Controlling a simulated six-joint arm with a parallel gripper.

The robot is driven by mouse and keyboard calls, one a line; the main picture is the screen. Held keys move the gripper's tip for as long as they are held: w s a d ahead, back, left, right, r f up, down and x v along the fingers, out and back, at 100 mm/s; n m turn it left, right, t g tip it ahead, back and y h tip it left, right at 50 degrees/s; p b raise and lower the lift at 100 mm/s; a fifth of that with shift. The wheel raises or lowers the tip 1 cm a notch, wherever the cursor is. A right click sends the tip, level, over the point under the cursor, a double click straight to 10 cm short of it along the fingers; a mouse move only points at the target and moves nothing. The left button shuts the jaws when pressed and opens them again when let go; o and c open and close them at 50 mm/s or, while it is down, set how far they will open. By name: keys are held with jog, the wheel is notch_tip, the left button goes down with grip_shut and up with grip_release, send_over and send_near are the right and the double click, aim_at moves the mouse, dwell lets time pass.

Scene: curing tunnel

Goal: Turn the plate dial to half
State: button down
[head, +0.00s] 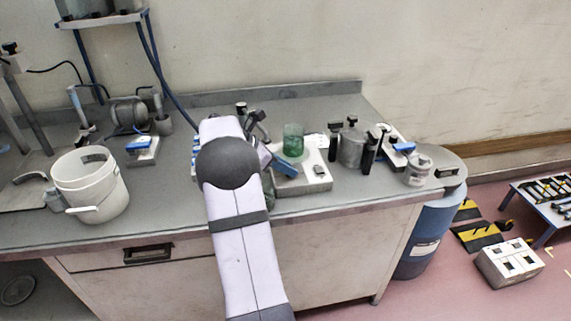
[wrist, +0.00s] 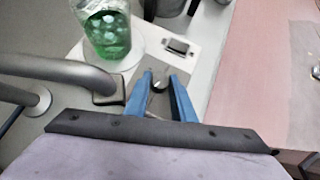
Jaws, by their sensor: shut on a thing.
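The hot plate (head: 318,180) is a pale box on the bench, with a green-filled glass beaker (head: 293,140) standing on it. In the wrist view the beaker (wrist: 107,30) is at the upper left, on the plate's pale round top. The plate dial (wrist: 160,84) is a small round knob on the plate's front part, partly hidden between my fingers. My gripper (wrist: 162,82) has its blue fingers on either side of the dial and is shut on it. In the head view my gripper (head: 285,167) is at the plate's front left. I cannot read the dial's setting.
A small panel (wrist: 178,46) lies beyond the dial. A curved grey tube (wrist: 60,70) is close on the left in the wrist view. A metal pot (head: 351,148) and a clear jar (head: 418,170) stand right of the plate. A white bucket (head: 92,187) stands far left.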

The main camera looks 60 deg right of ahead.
jog(key=c, duration=1.8)
grip_release()
jog(key=shift+o, duration=0.2)
jog(key=v, duration=0.7)
jog(key=shift+a, duration=0.15)
jog(key=shift+w, duration=0.1)
